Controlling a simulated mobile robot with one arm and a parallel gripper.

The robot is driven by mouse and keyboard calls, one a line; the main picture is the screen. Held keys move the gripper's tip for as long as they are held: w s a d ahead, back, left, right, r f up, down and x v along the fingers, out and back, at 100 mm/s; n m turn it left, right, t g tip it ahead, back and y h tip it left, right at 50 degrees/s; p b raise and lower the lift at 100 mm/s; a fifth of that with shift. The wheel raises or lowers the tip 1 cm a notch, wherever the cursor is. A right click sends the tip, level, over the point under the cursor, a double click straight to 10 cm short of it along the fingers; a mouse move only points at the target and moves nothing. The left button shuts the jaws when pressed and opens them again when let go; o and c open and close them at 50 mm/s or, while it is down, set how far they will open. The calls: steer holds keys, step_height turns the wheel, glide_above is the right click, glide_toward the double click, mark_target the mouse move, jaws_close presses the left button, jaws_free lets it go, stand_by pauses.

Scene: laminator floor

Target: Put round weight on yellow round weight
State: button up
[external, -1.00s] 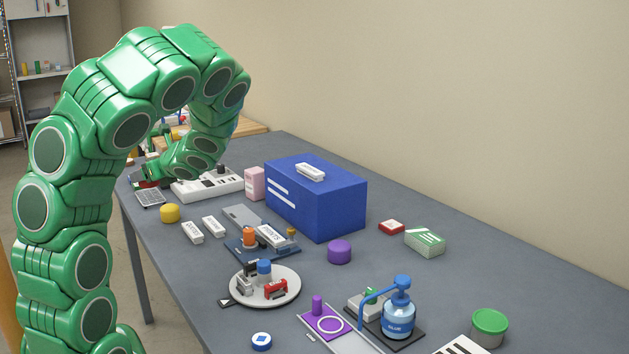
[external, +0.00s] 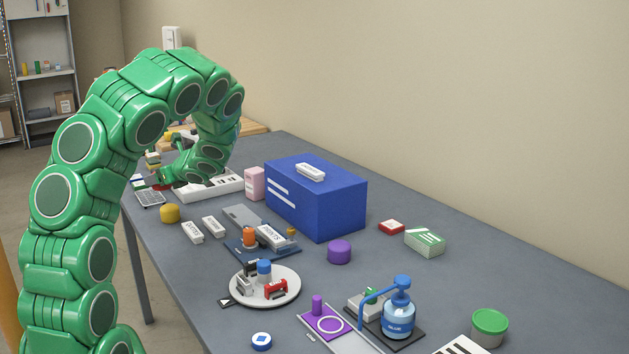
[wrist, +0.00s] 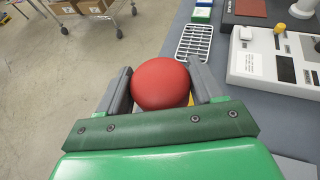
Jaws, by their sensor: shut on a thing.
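A red round weight (wrist: 160,83) sits between the two fingers of my gripper (wrist: 158,90) in the wrist view. My gripper is shut on it. In the external view my gripper (external: 152,184) is over the far left end of the table, and the arm hides most of the red weight. The yellow round weight (external: 170,213) stands on the table near its left edge, closer to the camera than my gripper. In the wrist view a small yellow sliver (wrist: 190,99) shows beside the red weight; the rest is hidden behind it.
A wire grid tray (external: 150,198) lies by the table edge near my gripper. A white panel device (external: 215,186) lies behind it. Two white boxes (external: 192,232) lie right of the yellow weight. A large blue box (external: 316,203) and a purple round weight (external: 339,252) stand further right.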

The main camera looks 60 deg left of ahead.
glide_above(169, 206)
steer(key=shift+f, duration=3.8)
steer(key=shift+f, duration=0.1)
steer(key=o, duration=1.3)
steer(key=v, duration=1.2)
steer(key=shift+w, duration=0.1)
